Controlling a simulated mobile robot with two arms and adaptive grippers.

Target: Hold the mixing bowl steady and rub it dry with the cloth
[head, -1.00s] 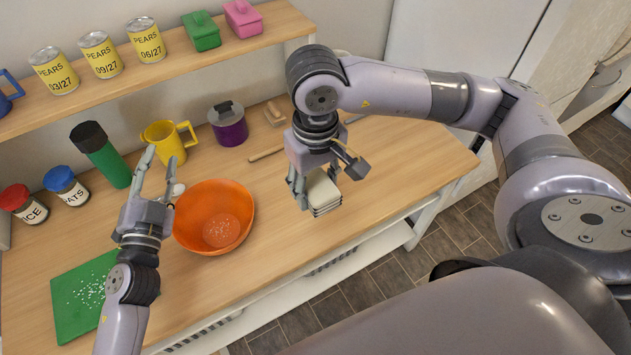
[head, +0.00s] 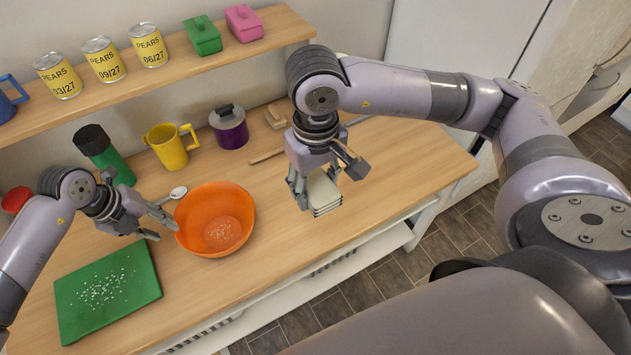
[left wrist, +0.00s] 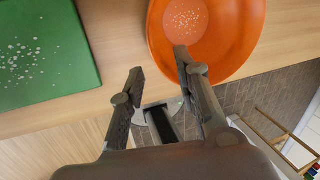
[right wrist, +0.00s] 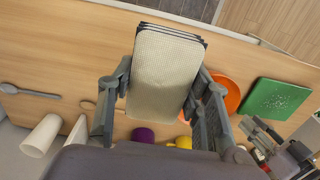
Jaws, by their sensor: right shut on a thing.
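The orange mixing bowl (head: 215,218) stands on the wooden counter, with small white specks on its bottom. It also shows in the left wrist view (left wrist: 225,50). My left gripper (head: 163,228) is open at the bowl's left side. In the left wrist view one fingertip overlaps the bowl's rim and the other is outside it; I cannot tell whether it touches. My right gripper (head: 312,192) is shut on the folded pale cloth (right wrist: 166,75), holding it to the right of the bowl. The cloth also shows in the head view (head: 324,192).
A green board (head: 108,290) with white bits lies left of the bowl. The shelf above holds cans (head: 103,60). The counter right of the bowl is mostly clear.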

